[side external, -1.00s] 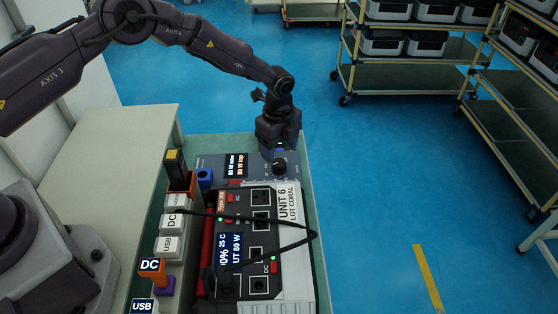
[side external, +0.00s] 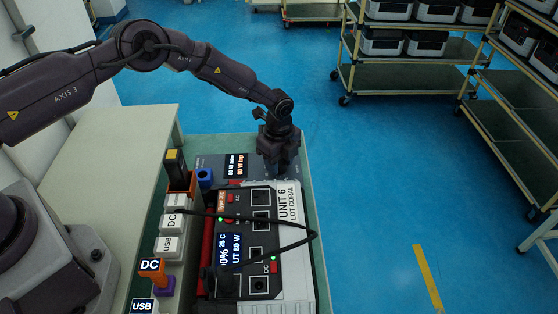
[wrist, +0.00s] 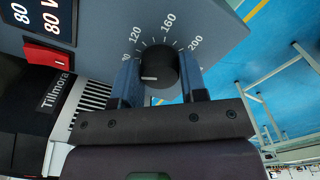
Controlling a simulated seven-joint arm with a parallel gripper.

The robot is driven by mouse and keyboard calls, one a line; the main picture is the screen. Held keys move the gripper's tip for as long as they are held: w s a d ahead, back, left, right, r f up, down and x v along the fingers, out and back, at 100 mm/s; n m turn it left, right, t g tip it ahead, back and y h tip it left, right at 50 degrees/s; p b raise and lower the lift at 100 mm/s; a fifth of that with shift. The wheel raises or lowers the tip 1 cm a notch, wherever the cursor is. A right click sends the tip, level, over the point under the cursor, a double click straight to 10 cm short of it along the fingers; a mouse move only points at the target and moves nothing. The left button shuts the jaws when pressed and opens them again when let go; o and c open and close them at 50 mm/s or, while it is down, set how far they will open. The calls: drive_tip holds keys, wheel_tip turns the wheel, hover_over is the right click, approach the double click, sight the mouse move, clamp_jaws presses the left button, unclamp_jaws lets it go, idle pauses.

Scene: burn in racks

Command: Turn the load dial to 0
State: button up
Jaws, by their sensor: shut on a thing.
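The load dial (wrist: 158,66) is a round black knob with a white pointer mark, on a blue-grey panel. In the wrist view its mark points to the lower left; 120, 160 and 200 show around the upper side, and the lower scale, including any 0, is hidden. My gripper (wrist: 161,80) is shut on the dial, with one blue finger on each side. In the side view my gripper (side external: 279,168) is down at the panel and hides the dial. The load box display (side external: 236,165) appears to read 80 W on two lines.
The UNIT 6 power station (side external: 262,240) stands just in front of the load panel, with a black cable looping over it. A red switch (wrist: 48,54) sits beside the display. Labelled plugs stand in a row at left. Shelves (side external: 420,80) stand farther back.

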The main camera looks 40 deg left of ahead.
drive_tip(key=shift+n, duration=0.4)
drive_tip(key=n, duration=1.3)
drive_tip(key=shift+n, duration=2.7)
drive_tip(key=o, duration=0.9)
